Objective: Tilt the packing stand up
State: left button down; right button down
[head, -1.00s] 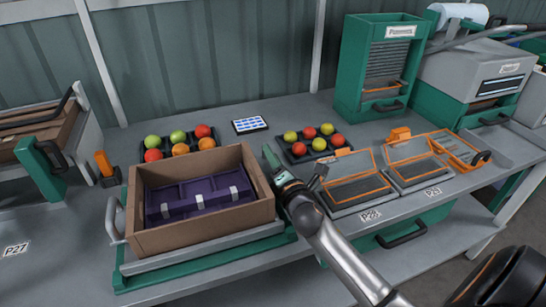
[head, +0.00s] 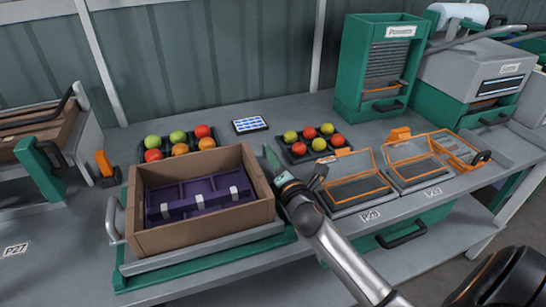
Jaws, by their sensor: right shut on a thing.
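The packing stand (head: 205,255) is on the bench at the left, with a grey tray top over a green base. It appears nearly level. An open cardboard box (head: 205,232) sits on it and holds a purple insert (head: 165,207). A grey handle (head: 112,222) shows at the stand's left side. My right gripper (head: 277,172) is at the box's right side, shut on part of the stand. The held part and the fingertip contact are hidden by the gripper and the box. My left gripper is out of view.
Orange-framed units (head: 355,182) are close to the right of my arm. A green cabinet (head: 378,65) stands at the back. Another stand (head: 40,165) is at the left.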

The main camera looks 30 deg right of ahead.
dwell(0.5)
jog(key=shift+b, duration=0.3)
jog(key=shift+s+a+r+t+b, duration=0.1)
jog(key=shift+s+r+t+b, duration=0.25)
jog(key=shift+r+t+b, duration=0.65)
jog(key=r+b, duration=0.1)
jog(key=s+r+b, duration=0.1)
jog(key=b, duration=0.1)
jog(key=shift+a+t, duration=0.1)
jog(key=shift+t, duration=0.3)
jog(key=shift+s+r, duration=0.15)
jog(key=shift+r, duration=0.1)
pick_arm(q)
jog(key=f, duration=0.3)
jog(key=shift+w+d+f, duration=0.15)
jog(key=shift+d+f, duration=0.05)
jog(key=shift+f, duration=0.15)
pick_arm(e)
jog(key=shift+r, duration=0.2)
jog(key=shift+a, duration=0.1)
jog(key=c, duration=0.8)
grip_release()
jog(key=shift+o, duration=0.2)
jog(key=shift+h, duration=0.4)
